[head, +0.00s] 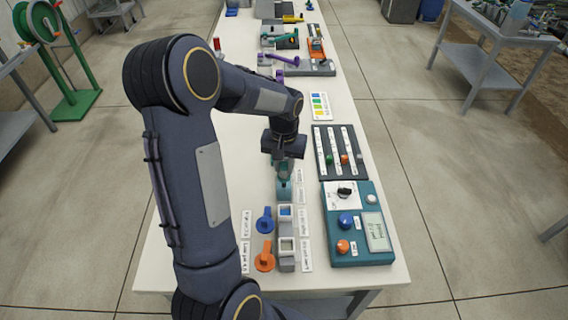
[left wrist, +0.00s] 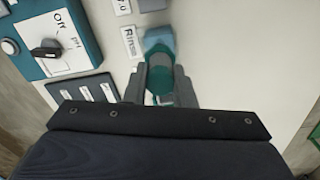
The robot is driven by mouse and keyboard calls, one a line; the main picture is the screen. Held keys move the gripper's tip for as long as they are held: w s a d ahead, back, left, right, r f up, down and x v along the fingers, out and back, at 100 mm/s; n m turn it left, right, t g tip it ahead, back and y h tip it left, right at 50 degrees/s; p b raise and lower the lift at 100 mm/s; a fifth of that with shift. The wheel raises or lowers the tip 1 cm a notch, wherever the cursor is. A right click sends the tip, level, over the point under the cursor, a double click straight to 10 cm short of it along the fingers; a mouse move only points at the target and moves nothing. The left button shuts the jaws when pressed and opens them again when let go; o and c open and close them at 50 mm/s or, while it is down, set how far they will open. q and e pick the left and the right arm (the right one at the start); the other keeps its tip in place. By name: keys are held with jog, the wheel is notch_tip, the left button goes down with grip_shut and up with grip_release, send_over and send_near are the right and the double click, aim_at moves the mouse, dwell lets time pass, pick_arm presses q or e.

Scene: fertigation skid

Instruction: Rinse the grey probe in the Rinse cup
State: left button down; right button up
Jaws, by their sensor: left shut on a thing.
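My left gripper (head: 284,167) points down over the far end of the row of cups. It is shut on the grey probe, of which only a small grey part (left wrist: 165,99) shows between the fingers in the left wrist view. A teal-green rounded piece (left wrist: 159,58) shows at the fingertips; I cannot tell how it joins the probe. Just beyond it is a light blue block (left wrist: 161,36), next to the "Rinse" label (left wrist: 130,42). This is the Rinse cup's place; its opening is mostly hidden, so I cannot tell whether the probe is inside. My right gripper is not in view.
Two square cups, one blue inside (head: 286,211) and one nearer (head: 287,247), stand in line. A blue piece (head: 265,222) and an orange piece (head: 264,258) lie left of them. A teal meter (head: 357,222) and dark slider panel (head: 340,152) stand to the right.

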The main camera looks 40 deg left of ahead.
pick_arm(q)
jog(key=shift+f+b, duration=0.45)
jog(key=shift+f, duration=0.25)
jog(key=shift+r, duration=0.15)
jog(key=shift+r+p, duration=3.35)
jog(key=shift+r, duration=0.9)
jog(key=shift+s+f, duration=0.1)
jog(key=shift+f, duration=0.05)
